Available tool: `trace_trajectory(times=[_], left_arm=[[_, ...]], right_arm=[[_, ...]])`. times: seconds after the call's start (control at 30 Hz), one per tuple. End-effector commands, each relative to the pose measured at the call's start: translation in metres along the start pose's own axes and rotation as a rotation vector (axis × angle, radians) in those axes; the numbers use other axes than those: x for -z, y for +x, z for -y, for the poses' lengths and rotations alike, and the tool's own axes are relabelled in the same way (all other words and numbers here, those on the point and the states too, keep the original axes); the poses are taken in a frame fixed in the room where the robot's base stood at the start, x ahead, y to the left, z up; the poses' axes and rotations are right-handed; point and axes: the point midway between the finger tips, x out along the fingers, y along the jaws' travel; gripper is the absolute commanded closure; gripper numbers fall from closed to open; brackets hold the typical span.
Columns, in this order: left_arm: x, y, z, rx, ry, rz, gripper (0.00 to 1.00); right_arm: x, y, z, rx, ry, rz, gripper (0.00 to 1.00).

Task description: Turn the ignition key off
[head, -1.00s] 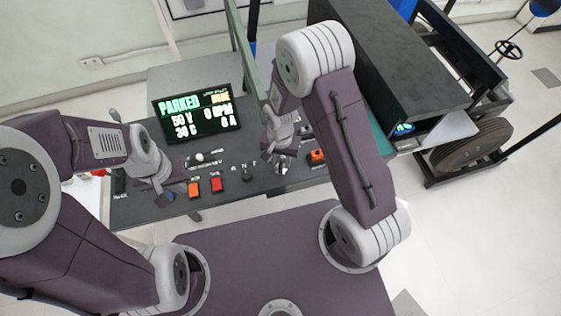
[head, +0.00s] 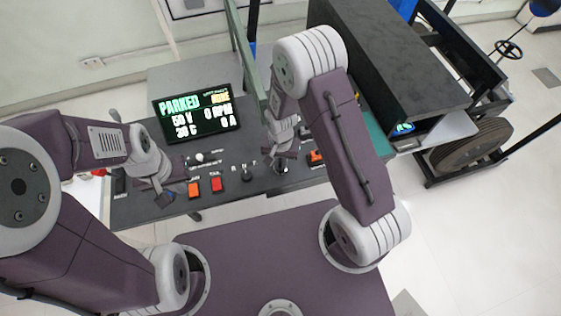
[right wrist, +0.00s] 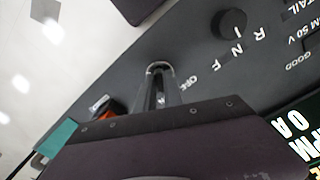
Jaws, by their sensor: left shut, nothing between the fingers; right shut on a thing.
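The ignition switch, with its bright metal collar (right wrist: 159,67), is on the dark console next to the white OFF label in the right wrist view. In the head view the ignition switch (head: 282,168) shows just below my right gripper (head: 281,156). My right gripper is shut on the ignition key, which is mostly hidden, so its angle is hard to read. The dark broad part of my gripper fills the lower right wrist view. My left gripper (head: 166,198) is shut and empty above the console's left part. The display (head: 195,112) reads PARKED, 50 V, 0 RPM and 0 A.
The R N F selector knob (head: 247,175) is left of the switch; it also shows in the right wrist view (right wrist: 233,23). A red button (head: 216,185) and an orange button (head: 194,189) lie further left. Another orange control (head: 316,157) is close on the right.

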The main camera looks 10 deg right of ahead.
Motion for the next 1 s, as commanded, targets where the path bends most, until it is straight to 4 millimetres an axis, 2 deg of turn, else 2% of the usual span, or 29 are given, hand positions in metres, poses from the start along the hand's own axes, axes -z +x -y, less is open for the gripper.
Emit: trace_trajectory(times=[1.0], left_arm=[[0.0008,-0.0079,-0.0002,0.0,0.0,0.0,1.0]], right_arm=[[0.0012,-0.0012,0.0,0.001,-0.839,-0.002,1.0]])
